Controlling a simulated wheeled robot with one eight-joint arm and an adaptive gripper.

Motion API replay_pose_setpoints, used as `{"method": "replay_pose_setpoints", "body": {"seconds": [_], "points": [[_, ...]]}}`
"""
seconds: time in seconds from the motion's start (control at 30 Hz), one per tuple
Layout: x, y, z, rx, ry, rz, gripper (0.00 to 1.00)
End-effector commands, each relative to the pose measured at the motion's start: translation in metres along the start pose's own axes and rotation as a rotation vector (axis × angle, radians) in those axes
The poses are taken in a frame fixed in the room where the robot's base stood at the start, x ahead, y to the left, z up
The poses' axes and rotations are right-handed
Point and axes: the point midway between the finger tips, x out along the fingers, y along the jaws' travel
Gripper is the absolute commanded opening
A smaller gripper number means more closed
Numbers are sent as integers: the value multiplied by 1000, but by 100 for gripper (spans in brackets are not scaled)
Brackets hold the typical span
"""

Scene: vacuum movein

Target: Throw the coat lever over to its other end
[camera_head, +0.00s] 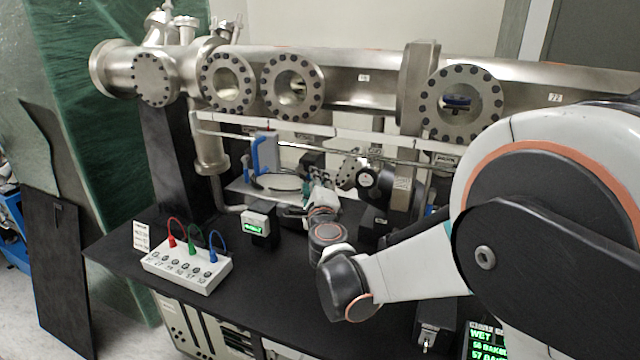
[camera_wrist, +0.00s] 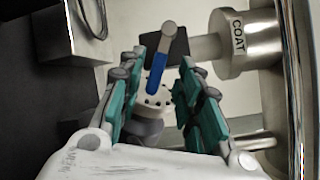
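In the wrist view the coat lever (camera_wrist: 157,70) has a blue grip and a grey rounded upper end. It stands nearly upright, leaning a little to the right at the top. A metal cylinder (camera_wrist: 240,55) labelled COAT is to its right. My gripper (camera_wrist: 164,60) has its two teal-padded fingers apart, with the lever showing between them and a gap on both sides. I cannot tell how far the fingertips are from it in depth. In the head view my gripper (camera_head: 306,191) is small, over the back of the bench, and the coat lever cannot be made out there.
A bolted round flange (camera_wrist: 153,98) shows below the lever. A metal box (camera_wrist: 75,28) is at the upper left and a vertical tube (camera_wrist: 296,85) at the right. In the head view a blue handle (camera_head: 257,157), a small display (camera_head: 255,224) and a cable box (camera_head: 187,265) are left of my gripper.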

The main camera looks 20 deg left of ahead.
Motion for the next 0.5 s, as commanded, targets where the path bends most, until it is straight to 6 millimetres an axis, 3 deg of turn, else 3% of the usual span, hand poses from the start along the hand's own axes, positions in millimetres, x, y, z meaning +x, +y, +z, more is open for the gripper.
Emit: {"method": "replay_pose_setpoints", "body": {"seconds": [0.37, 0.5], "points": [[6, 0, 0, 0, 0, 0, 32], [6, 0, 0, 0, 0, 0, 5]]}}
